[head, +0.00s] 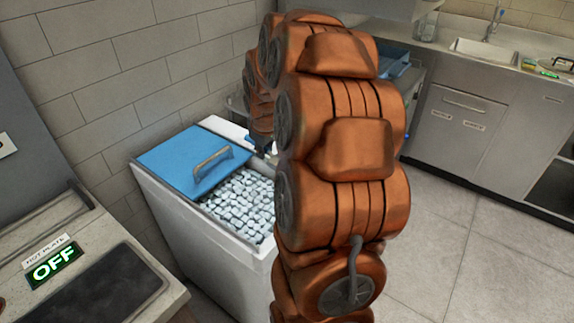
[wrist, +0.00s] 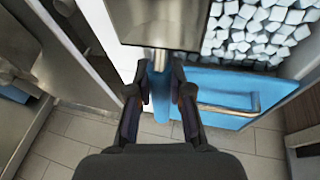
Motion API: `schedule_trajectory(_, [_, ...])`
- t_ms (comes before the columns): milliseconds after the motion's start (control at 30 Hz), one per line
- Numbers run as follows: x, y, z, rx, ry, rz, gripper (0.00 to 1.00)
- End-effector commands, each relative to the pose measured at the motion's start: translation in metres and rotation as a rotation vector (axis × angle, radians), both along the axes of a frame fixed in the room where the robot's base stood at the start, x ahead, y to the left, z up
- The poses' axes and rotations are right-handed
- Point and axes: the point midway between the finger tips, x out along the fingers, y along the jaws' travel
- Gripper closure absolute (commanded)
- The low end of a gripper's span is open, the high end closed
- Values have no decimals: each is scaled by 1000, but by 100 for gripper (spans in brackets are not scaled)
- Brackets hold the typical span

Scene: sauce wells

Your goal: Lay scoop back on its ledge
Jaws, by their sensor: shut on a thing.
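The scoop has a metal pan (wrist: 160,22) and a blue handle (wrist: 160,92), both in the wrist view. My gripper (wrist: 160,88) is shut on the handle, one dark finger on each side, with the pan pointing away from it. The pan's visible face looks bare. The scoop appears to the left of the ice (wrist: 262,35) and overlaps the near left part of the blue lid (wrist: 225,82). In the head view my copper arm hides most of the gripper and scoop. I cannot clearly make out the ledge in either view.
The white ice bin (head: 215,250) stands against the tiled wall, its blue lid (head: 175,158) covering the far left part and ice (head: 240,203) showing in front. A hot plate (head: 85,285) marked OFF is at the lower left. A steel sink counter (head: 455,120) stands at the back right.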

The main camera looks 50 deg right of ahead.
Motion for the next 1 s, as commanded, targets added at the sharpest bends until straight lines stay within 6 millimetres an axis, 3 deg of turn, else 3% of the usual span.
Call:
schedule_trajectory(33, [-11, -15, -5, 2, -5, -6, 100])
schedule_trajectory(300, [-75, -78, -9, 1, -2, 17, 100])
schedule_trajectory(600, [-128, -116, -9, -1, -1, 36, 100])
schedule_trajectory(767, [-129, -120, -9, 1, 4, 43, 100])
schedule_trajectory(1000, [-83, -114, -13, 1, 6, 47, 100])
